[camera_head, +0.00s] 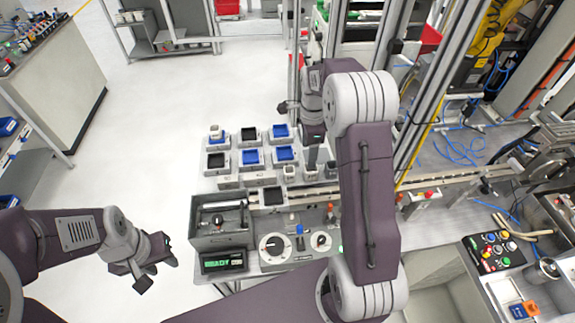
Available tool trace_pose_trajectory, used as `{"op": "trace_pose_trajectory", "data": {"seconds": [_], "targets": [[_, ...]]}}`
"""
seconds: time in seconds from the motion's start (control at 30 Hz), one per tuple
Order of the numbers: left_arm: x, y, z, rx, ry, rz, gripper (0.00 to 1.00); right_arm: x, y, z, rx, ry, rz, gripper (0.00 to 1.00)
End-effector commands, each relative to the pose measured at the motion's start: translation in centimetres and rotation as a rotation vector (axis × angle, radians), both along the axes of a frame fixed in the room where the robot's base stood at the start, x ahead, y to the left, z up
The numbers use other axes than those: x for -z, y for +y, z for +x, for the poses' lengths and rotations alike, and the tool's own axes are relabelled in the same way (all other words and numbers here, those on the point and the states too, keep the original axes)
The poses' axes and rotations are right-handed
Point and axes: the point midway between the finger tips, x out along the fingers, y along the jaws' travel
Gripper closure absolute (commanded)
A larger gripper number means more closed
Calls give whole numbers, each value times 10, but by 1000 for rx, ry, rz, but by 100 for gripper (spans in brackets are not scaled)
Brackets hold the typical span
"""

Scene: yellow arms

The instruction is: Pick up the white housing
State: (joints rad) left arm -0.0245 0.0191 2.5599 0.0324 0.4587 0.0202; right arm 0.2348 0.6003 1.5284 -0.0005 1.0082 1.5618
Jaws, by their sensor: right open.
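I cannot tell for sure which is the white housing. My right gripper (312,164) points down over this row, close to a white part; its fingertips are small and partly hidden by its own wrist. It is open, and I see nothing held in it. My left gripper (150,276) hangs over the floor at the lower left, apart from the table and empty; its jaw opening is unclear.
Trays with blue (284,154) and black (216,160) inserts stand behind the row. A control panel with a dial (274,246) and a READY display (223,262) lies in front. A rail and metal posts stand at the right.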

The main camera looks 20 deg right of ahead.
Motion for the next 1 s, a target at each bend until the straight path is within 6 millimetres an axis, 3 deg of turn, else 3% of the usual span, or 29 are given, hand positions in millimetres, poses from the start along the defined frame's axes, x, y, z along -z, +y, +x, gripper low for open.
{"op": "trace_pose_trajectory", "data": {"seconds": [0.17, 0.4, 0.57, 0.8, 1.0], "targets": [[-4, 0, 0, 0, 0, 0, 64, 5, -5, -3, 13, 8, 2, 35], [-12, 0, 0, 0, 0, 0, 64, 37, -5, -3, 11, 8, 2, 35], [-15, 0, 0, 0, 0, 0, 64, 43, -5, -2, 10, 8, 2, 35], [-31, 0, 0, 0, 0, 0, 64, 84, -4, 0, 10, 8, 2, 35], [-31, 0, 0, 0, 0, 0, 64, 92, -4, 1, 10, 4, 1, 35]]}}
